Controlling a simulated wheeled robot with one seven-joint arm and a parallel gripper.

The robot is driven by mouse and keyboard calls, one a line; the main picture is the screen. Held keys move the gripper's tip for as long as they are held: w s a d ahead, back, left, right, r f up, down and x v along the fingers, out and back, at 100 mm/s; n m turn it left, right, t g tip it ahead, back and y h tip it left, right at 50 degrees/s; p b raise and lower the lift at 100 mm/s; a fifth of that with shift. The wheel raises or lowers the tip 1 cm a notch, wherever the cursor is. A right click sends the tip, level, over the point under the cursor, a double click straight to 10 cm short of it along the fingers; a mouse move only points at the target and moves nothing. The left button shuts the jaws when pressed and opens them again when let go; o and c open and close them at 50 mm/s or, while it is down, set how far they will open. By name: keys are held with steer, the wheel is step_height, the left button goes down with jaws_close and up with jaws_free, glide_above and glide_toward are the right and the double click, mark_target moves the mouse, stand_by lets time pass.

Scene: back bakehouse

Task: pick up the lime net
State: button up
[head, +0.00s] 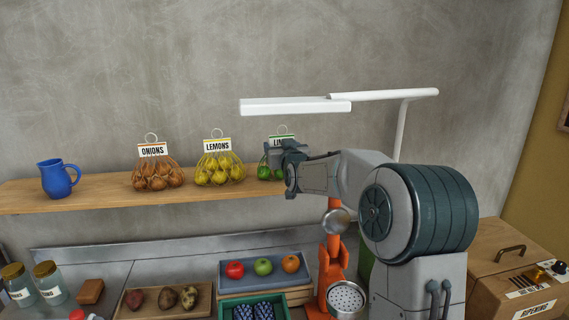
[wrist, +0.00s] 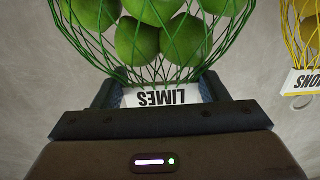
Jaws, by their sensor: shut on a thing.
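The lime net (head: 265,171) is a green mesh bag of limes with a white label, at the right end of the row on the wooden shelf (head: 100,192). My arm hides part of it in the head view. My gripper (head: 285,152) is at its label. In the wrist view the net (wrist: 160,40) fills the top, and its label reading LIMES (wrist: 162,97) sits between the two fingers of my gripper (wrist: 158,98). My gripper is shut on the top of the net. I cannot tell whether the net touches the shelf.
The lemon net (head: 218,170) and onion net (head: 157,176) stand to the left on the shelf, with a blue jug (head: 59,178) beyond. A white lamp (head: 295,106) hangs above. Fruit trays (head: 265,283) and jars (head: 48,280) are below.

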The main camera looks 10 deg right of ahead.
steer(key=shift+r, duration=0.15)
step_height(320, 180, up, 10)
steer(key=shift+f+b, duration=0.1)
steer(key=shift+b, duration=0.85)
stand_by(0.6)
